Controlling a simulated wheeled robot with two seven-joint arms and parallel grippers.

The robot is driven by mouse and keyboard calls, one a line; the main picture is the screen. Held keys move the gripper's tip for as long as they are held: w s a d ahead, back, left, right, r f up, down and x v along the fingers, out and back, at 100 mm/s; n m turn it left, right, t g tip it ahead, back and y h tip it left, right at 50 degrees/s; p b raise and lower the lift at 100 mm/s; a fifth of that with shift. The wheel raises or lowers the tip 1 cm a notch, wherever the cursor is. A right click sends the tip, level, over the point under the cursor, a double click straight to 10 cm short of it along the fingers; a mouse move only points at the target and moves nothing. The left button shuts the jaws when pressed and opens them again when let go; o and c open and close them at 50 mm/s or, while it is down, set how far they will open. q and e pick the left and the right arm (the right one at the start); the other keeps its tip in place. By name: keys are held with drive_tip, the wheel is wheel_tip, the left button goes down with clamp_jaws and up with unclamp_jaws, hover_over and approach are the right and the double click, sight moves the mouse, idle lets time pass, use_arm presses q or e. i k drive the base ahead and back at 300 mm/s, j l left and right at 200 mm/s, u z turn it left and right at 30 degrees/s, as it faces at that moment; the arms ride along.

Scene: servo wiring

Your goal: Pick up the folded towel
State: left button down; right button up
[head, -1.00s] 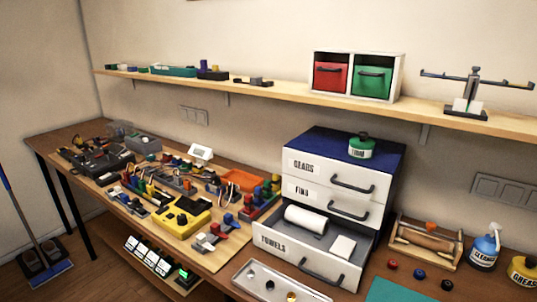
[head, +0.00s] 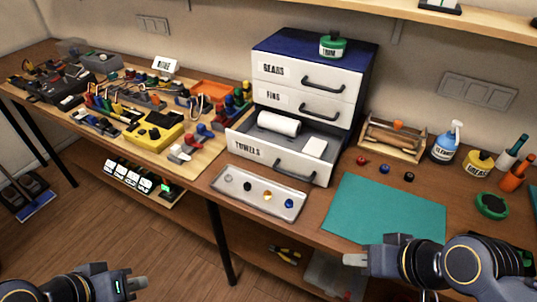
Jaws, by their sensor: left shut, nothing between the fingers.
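The folded towel (head: 314,147) is a small white square pad. It lies in the right part of the open TOWELS drawer (head: 259,152), the lowest drawer of the white cabinet with a blue top. A white rolled towel (head: 279,124) lies to its left in the same drawer. My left gripper (head: 139,285) is at the bottom left, over the floor, far from the drawer, shut and empty. My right gripper (head: 352,260) is at the lower right, near the table's front edge, below and right of the drawer. Its finger gap cannot be made out, and nothing shows in it.
A metal tray (head: 220,184) with small parts stands in front of the drawer. A teal mat (head: 385,207) lies to the right, mostly clear. A wooden tool carrier (head: 392,138), a spray bottle (head: 447,143) and a yellow grease pot (head: 479,164) stand behind. Wiring parts crowd the left.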

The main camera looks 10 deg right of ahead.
sight(314, 149)
drive_tip(key=i+j+z, duration=0.1)
drive_tip(key=j, duration=0.35)
drive_tip(key=i+j+z, duration=0.15)
drive_tip(key=i+j, duration=0.15)
drive_tip(key=i+j+z, duration=0.15)
drive_tip(key=j, duration=0.3)
drive_tip(key=i+j+z, duration=0.15)
drive_tip(key=i+j, duration=0.2)
